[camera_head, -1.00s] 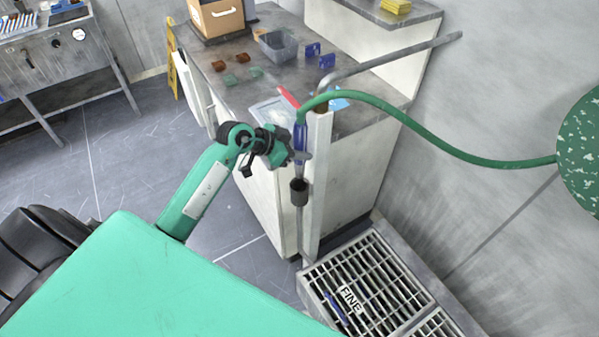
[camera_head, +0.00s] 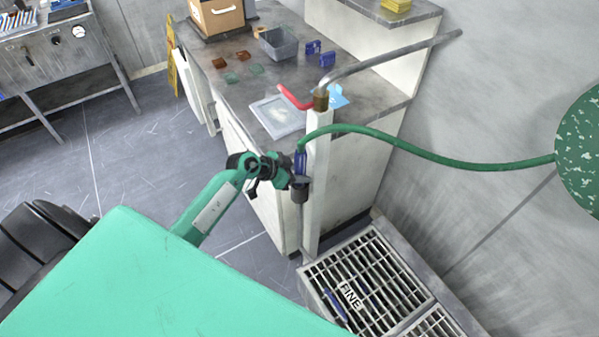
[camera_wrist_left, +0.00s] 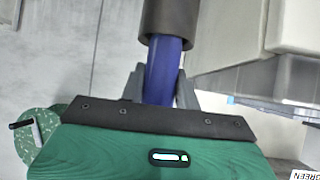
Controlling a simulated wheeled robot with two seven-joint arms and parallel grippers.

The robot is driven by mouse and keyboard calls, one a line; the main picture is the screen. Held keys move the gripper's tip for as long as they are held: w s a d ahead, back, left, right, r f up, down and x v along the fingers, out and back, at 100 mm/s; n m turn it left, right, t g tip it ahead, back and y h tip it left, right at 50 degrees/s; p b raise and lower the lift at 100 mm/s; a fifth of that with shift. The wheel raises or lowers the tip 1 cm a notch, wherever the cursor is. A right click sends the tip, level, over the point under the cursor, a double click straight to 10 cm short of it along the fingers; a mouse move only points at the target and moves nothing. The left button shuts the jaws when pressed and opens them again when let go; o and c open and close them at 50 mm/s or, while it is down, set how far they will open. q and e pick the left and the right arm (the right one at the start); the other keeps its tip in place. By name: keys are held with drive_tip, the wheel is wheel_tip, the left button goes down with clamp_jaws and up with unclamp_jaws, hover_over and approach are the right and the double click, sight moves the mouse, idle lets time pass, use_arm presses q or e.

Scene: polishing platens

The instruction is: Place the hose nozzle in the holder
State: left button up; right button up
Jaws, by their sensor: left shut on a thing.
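The hose nozzle (camera_head: 301,161) is blue and joins the end of the green hose (camera_head: 395,141). My left gripper (camera_head: 298,180) is shut on it beside the white post. The dark cylindrical holder (camera_head: 300,191) is directly below the gripper in the head view. In the left wrist view, the blue nozzle (camera_wrist_left: 163,75) stands between my gripper's fingers (camera_wrist_left: 162,88), and its far end meets or enters the dark holder cup (camera_wrist_left: 180,22). How deep it sits is hidden by the cup wall. My right gripper is not in view.
The white post (camera_head: 317,190) with a bent grey pipe (camera_head: 390,60) stands right of the gripper. A bench (camera_head: 225,95) carries a grey bin (camera_head: 278,46) and a tray (camera_head: 280,114). A metal floor grate (camera_head: 375,270) lies below. The hose hangs from a green speckled disc (camera_head: 580,150).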

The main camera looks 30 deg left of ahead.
use_arm(q)
drive_tip(key=o, duration=1.1)
drive_tip(key=b+v, duration=0.1)
drive_tip(key=v, duration=1.1)
